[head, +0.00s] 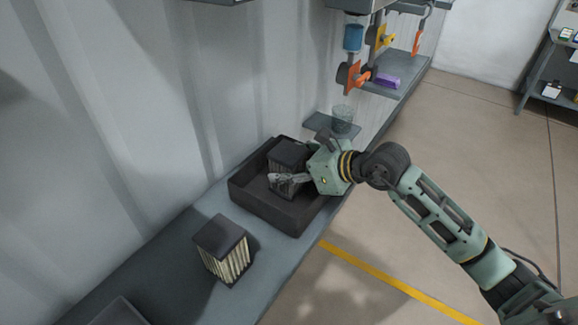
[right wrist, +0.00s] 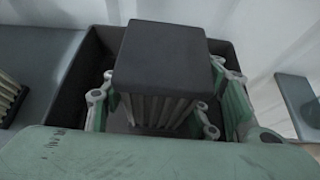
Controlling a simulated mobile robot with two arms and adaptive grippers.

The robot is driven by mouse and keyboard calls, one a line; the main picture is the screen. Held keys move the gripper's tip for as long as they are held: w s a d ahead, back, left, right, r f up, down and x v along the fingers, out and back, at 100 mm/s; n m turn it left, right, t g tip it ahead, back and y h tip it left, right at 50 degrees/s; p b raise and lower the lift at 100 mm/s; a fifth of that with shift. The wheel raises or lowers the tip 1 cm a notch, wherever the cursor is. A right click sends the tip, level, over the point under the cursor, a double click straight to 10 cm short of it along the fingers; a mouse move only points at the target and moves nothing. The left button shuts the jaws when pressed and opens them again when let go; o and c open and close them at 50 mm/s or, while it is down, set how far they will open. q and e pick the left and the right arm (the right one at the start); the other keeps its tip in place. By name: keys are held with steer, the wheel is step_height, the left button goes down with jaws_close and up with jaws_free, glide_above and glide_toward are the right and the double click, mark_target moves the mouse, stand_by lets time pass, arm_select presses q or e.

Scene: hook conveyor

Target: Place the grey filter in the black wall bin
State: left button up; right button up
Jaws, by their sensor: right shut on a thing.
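The grey filter (head: 284,171) has a dark square top and pleated grey sides. It stands upright inside the black wall bin (head: 262,206), toward its back right part. My right gripper (head: 288,180) reaches in from the right and is shut on this filter. In the right wrist view the filter (right wrist: 162,62) sits between the two fingers (right wrist: 165,108), with the bin walls (right wrist: 82,82) around it. Its base is hidden, so I cannot tell whether it touches the bin floor. My left gripper is not in view.
A second filter with cream pleats (head: 222,250) stands on the grey shelf (head: 268,248) left of the bin. A mesh cup (head: 342,118) stands on a small ledge behind the bin. Hooks with orange and yellow parts (head: 352,76) hang above, near a purple block (head: 386,81).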

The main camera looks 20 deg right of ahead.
steer(key=o, duration=1.2)
steer(key=shift+f, duration=0.1)
steer(key=shift+o, duration=0.2)
steer(key=shift+r, duration=0.25)
steer(key=b+v, duration=0.1)
steer(key=v, duration=0.2)
steer(key=b+v, duration=0.1)
steer(key=v, duration=0.3)
steer(key=b+v, duration=0.1)
steer(key=v, duration=0.2)
steer(key=shift+s+d+f, duration=0.15)
steer(key=shift+s+d, duration=0.1)
steer(key=shift+d, duration=0.05)
steer(key=shift+s+d+r, duration=0.3)
steer(key=shift+s+r, duration=0.2)
